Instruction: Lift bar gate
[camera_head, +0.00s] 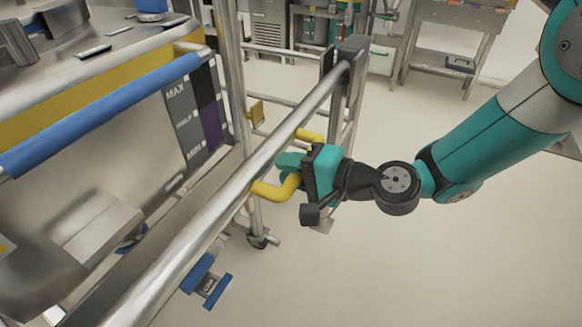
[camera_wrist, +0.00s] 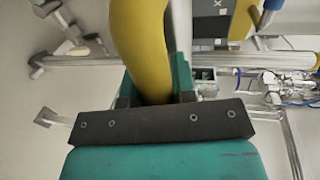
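The bar gate is a long round metal bar (camera_head: 222,188) running diagonally across the head view, from the lower left up to a dark grey block (camera_head: 353,46). A bent yellow handle (camera_head: 277,191) sticks out from its right side. My gripper (camera_head: 290,162) is at the middle of this handle, its teal fingers on either side of it. In the wrist view the yellow handle (camera_wrist: 141,45) runs down between the fingers of my gripper (camera_wrist: 155,88) and fills the gap, so the gripper appears shut on it. The bar looks lowered across the frame's front. The inner finger faces are partly hidden.
A large bin (camera_head: 150,110) with a blue rail and a MAX/HALF/MIN level panel stands left, behind the bar. A metal upright (camera_head: 232,80) stands beside it. A blue pedal (camera_head: 207,283) is below the bar. The floor at the lower right is clear.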

